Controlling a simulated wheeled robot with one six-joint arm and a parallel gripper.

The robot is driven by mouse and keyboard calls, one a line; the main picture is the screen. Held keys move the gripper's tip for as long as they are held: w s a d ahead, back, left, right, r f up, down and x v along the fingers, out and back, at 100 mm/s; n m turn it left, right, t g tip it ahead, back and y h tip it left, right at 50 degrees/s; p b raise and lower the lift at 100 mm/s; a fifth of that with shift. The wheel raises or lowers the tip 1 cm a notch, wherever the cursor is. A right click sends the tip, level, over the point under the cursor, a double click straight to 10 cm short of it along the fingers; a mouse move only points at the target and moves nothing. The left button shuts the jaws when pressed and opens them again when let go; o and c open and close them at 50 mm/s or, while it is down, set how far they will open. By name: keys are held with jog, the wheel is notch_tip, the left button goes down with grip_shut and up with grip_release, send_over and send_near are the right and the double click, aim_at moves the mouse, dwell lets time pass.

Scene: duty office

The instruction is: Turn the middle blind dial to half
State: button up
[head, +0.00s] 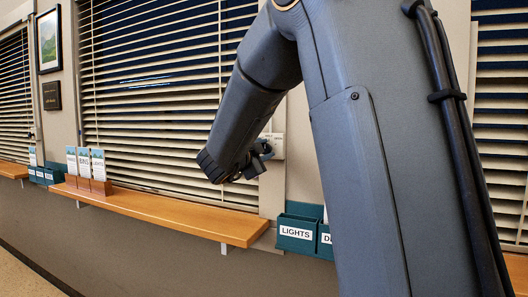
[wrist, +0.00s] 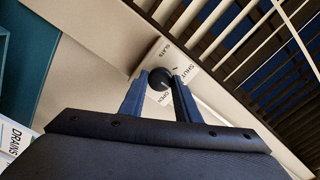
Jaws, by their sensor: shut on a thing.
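The blind dial (wrist: 159,78) is a round black knob on a white plate (wrist: 175,52) marked "SLATS" and "SHUT", with more lettering partly hidden. In the wrist view my gripper (wrist: 160,82) has one blue finger on each side of the knob and is shut on it. A small pale mark shows on the knob; its exact setting is too small to read. In the head view my gripper (head: 262,150) reaches the plate (head: 278,146) right of the middle window, and the knob is mostly hidden. The middle blind (head: 150,95) has its slats tilted with dark gaps between them.
A wooden shelf (head: 170,212) runs below the window with leaflet holders (head: 100,187) on it. Teal bins (head: 297,232), one labelled "LIGHTS", hang below right of the plate. Other blinds (head: 15,95) show at left and right. My arm covers much of the right side.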

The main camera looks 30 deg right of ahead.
jog(key=o, duration=1)
jog(key=b+v, duration=0.1)
jog(key=v, duration=0.7)
jog(key=shift+d, duration=0.1)
